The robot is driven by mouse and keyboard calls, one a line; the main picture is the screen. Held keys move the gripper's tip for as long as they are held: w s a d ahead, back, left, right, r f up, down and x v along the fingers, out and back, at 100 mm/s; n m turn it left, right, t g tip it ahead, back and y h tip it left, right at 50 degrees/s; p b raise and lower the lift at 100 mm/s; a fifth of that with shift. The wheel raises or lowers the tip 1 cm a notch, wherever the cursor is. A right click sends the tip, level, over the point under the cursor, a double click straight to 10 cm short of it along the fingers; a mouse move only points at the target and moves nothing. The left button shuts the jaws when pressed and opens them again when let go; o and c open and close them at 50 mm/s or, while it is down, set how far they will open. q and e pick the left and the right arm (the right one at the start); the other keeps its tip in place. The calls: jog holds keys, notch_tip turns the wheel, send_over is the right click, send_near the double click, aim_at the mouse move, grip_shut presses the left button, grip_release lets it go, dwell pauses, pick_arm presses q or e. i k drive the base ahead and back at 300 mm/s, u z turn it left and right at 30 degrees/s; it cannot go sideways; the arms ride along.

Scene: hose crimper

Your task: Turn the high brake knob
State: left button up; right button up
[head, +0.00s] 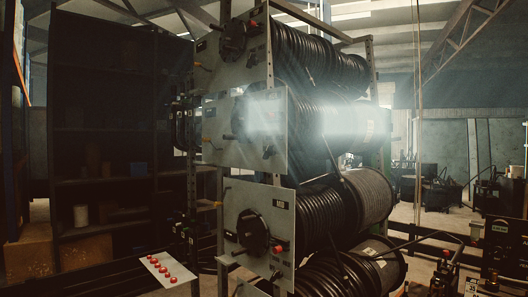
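A rack of hose reels with grey front plates stands in the middle of the head view. The top plate (212,72) carries a round black hub (233,41) and a small red knob (252,24). The plate below it (220,150) is partly washed out by a bright glare. The lower plate (240,197), with a small label, has a black hub (252,231) and a red knob (278,249). I cannot read which knob is marked as the high brake. I cannot make out either of my grippers.
Black hose (320,55) is wound on the reels, and a loose strand hangs across the lower ones. A panel with several red buttons (167,272) is at the lower left. Dark shelving (100,135) stands at left. Dark equipment and rails stand at lower right.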

aim_at(270, 151)
jog(key=u, duration=0.35)
jog(key=i, duration=1.85)
jog(key=u, duration=0.35)
